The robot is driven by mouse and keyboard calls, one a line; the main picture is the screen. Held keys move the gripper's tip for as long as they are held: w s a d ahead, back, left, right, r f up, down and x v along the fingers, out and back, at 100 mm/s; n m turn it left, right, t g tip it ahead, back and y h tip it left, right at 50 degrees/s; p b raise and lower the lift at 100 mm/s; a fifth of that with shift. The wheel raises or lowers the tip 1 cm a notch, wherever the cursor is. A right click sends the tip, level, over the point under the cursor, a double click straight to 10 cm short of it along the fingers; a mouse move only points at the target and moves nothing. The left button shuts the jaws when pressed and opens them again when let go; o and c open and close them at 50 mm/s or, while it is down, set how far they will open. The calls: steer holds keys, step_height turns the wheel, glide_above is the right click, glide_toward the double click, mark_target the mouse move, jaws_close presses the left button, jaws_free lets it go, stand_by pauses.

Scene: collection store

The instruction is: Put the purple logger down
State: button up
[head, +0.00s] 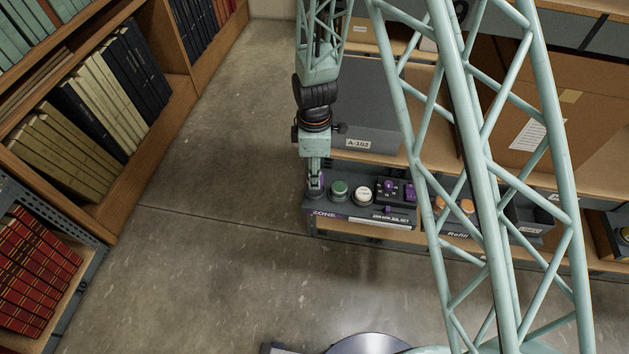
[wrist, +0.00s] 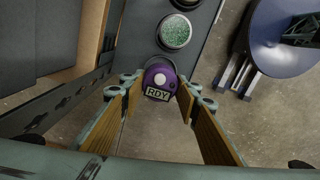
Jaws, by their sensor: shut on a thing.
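The purple logger (wrist: 158,77) is a round purple piece with a white dot and an "RDY" tag. My gripper (wrist: 158,90) is shut on it, with a finger at each side. In the head view my gripper (head: 315,187) points down at the left end of a dark tray (head: 345,214) with a "ZONE" label. Only a bit of purple shows between the fingers there. I cannot tell whether the logger touches the tray. A green-topped round piece (head: 339,188) stands in the tray just right of my gripper; it also shows in the wrist view (wrist: 174,31).
A white-topped round piece (head: 363,194) and a dark block with purple parts (head: 396,190) stand farther right. A grey box (head: 358,105) marked "A-102" stands behind. An orange-topped piece (head: 466,205) is partly behind my lattice arm. The floor (head: 215,205) at left is clear.

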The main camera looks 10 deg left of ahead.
steer(key=shift+f+b, duration=0.4)
steer(key=shift+f, duration=1.45)
steer(key=shift+f, duration=0.35)
steer(key=o, duration=1)
steer(key=shift+c, duration=0.2)
steer(key=shift+r, duration=0.2)
steer(key=shift+r+p, duration=1.25)
steer(key=shift+r, duration=4.95)
